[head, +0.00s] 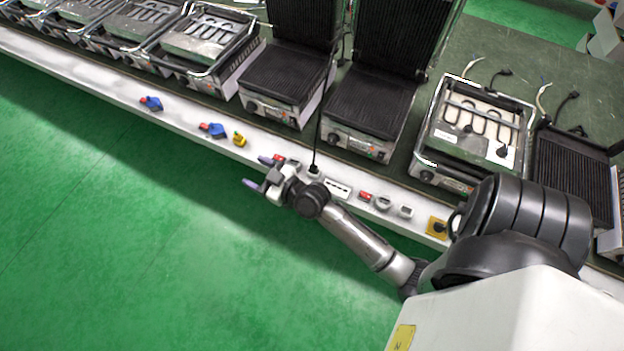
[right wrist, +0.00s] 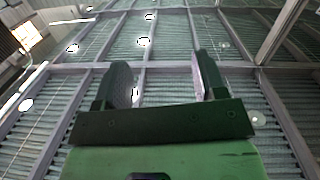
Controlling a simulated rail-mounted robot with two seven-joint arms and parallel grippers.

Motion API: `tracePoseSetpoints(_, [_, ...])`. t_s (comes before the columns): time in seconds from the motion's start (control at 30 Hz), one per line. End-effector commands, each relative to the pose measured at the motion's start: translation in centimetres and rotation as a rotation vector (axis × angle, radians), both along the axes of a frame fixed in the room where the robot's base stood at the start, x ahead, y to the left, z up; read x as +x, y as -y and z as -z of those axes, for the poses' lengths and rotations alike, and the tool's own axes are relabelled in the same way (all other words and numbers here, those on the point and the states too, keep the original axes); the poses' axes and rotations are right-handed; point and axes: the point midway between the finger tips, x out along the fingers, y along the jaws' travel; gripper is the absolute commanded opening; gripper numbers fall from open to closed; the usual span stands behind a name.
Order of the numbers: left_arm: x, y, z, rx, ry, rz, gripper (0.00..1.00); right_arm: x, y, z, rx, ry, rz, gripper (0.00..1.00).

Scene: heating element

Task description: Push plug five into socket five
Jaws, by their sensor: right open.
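A black plug on a black cord (head: 318,140) stands at a white socket (head: 314,171) on the front rail, below the contact grills. I cannot tell how far in it sits, nor read any number on plugs or sockets. My right gripper (head: 260,173) is open and empty, in front of the rail and left of that plug, and partly covers the rail. In the right wrist view its two fingers (right wrist: 162,65) are spread with nothing between them, and the view faces the ceiling. My left gripper is out of view.
The white rail (head: 185,113) also carries blue connectors (head: 214,130), a yellow one (head: 239,139), a red switch (head: 365,196) and a yellow-black switch (head: 437,227). Black-plated grills (head: 368,105) and an open grill with a heating coil (head: 478,125) stand behind. Green floor in front is free.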

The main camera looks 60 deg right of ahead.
Motion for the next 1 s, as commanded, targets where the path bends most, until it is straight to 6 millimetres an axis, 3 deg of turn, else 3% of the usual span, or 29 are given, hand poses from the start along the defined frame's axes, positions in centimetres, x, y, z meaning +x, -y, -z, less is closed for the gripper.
tracePoseSetpoints(0.03, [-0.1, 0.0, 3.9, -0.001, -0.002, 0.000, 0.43, 1.1, 1.4, 3.3, 0.006, 0.065, 0.063, 0.65])
tracePoseSetpoints(0.27, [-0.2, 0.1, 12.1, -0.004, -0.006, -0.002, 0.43, 3.2, 8.4, 9.8, 0.012, 0.300, 0.429, 0.65])
tracePoseSetpoints(0.5, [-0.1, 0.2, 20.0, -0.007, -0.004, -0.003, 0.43, 2.2, 14.9, 19.3, 0.026, 0.365, 0.896, 0.65])
tracePoseSetpoints(0.63, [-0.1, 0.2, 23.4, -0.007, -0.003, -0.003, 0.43, 0.9, 16.9, 24.4, 0.037, 0.326, 1.125, 0.65])
tracePoseSetpoints(0.8, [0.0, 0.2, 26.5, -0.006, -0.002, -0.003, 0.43, -0.6, 17.9, 29.7, 0.049, 0.241, 1.345, 0.65])
tracePoseSetpoints(1.0, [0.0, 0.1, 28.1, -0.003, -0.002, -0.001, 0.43, -1.7, 18.1, 32.8, 0.057, 0.165, 1.482, 0.65])
